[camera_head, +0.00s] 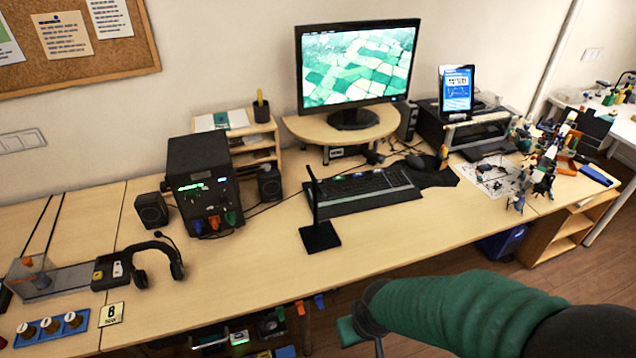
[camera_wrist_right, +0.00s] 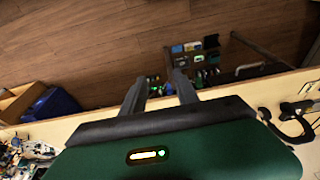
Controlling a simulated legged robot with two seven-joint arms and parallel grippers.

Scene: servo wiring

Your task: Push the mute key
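A black headset (camera_head: 154,262) lies at the left of the desk, beside a dark box with a yellow edge and a pale switch or key (camera_head: 118,269). I cannot read a mute label on it. A black keyboard (camera_head: 360,191) lies in the middle of the desk; its single keys are too small to tell apart. My right gripper (camera_wrist_right: 160,84) is open and empty, its two fingers apart in the right wrist view. In the head view my right arm reaches in from the lower right, in front of the desk's edge and well away from the headset box. My left gripper is not in view.
A black stand (camera_head: 320,236) with an upright post stands before the keyboard. A power supply (camera_head: 204,182) and speakers stand left of it. A blue knob strip (camera_head: 52,328) lies at the front left. The desk (camera_head: 240,285) is clear between headset and stand.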

